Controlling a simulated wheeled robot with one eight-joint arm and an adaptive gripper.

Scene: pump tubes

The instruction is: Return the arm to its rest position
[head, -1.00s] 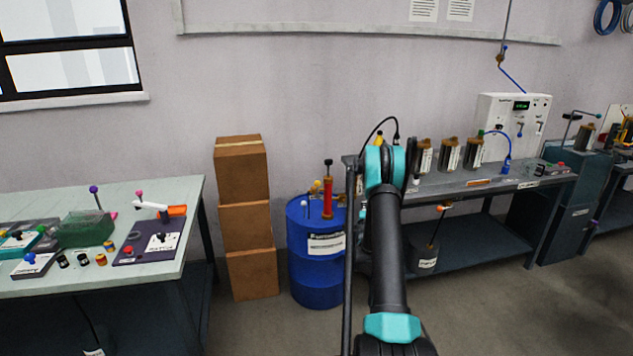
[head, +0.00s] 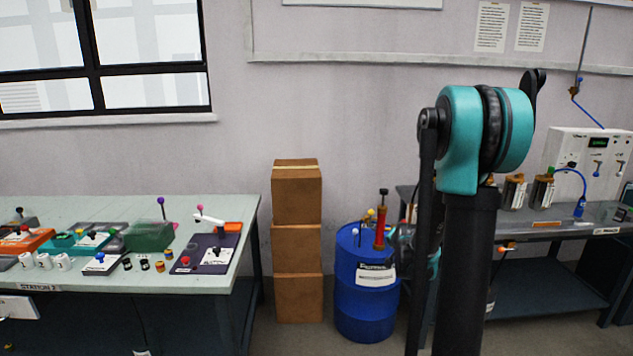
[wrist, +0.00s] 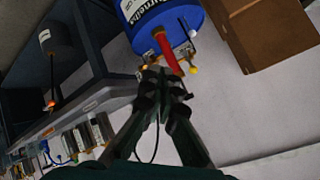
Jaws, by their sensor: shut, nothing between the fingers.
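My arm stands raised in the right half of the head view, its teal joint and dark link in front of the workbench (head: 560,229). In the wrist view my gripper (wrist: 160,75) is shut and holds nothing. Its fingertips appear near the red pump handle of the blue drum (wrist: 150,15) in the picture, but I cannot tell how far apart they are. In the head view the blue drum (head: 365,310) stands on the floor left of my arm. The gripper itself is mostly hidden behind my arm there.
Stacked cardboard boxes (head: 297,245) stand left of the drum. A table (head: 150,283) with coloured devices is at the left. A white box with a display (head: 590,160) stands on the right bench. Floor shows between the table and the drum.

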